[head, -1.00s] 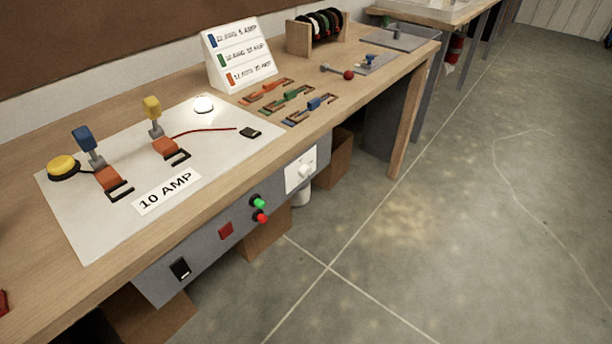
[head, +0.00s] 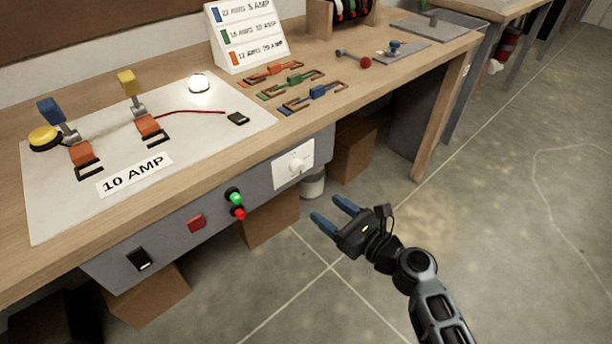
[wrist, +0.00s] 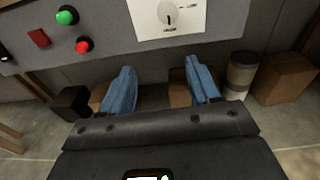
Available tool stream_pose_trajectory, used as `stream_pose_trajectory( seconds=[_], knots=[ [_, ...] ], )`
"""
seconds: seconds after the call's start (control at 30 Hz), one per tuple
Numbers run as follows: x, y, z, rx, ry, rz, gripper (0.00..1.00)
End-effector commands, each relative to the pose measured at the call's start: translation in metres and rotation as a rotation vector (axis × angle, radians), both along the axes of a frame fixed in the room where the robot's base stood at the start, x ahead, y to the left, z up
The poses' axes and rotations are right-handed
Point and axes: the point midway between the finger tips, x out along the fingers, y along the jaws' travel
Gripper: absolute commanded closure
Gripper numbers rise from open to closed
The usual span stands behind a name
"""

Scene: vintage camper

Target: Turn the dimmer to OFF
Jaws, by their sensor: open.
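The dimmer is a white knob (head: 296,168) on a white plate (head: 281,174) on the grey front panel under the workbench edge. In the wrist view the knob (wrist: 168,13) is at the top centre, with a dark pointer line aimed downward and small lettering around it that is too small to read surely. My gripper (head: 330,212) has blue fingers, open and empty, in front of and below the plate in the head view. In the wrist view its fingertips (wrist: 158,66) are apart, below the knob and not touching it.
The same panel (head: 262,187) carries a green button (head: 235,196), a red button (head: 239,213), a red square (head: 196,223) and a black rocker switch (head: 139,259). Cardboard boxes (head: 268,222) and a can (head: 312,186) stand below. The floor to the right is clear.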

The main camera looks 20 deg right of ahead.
Motion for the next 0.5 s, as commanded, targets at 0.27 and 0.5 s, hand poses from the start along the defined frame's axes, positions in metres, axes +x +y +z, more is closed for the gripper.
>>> stream_pose_trajectory(
  seconds=[0.27, 0.5],
  knots=[
    [0.041, -0.011, 0.026, 0.233, -0.018, 0.024, 0.38],
    [0.070, 0.000, 0.026, 0.237, -0.019, 0.026, 0.38]
  ],
)
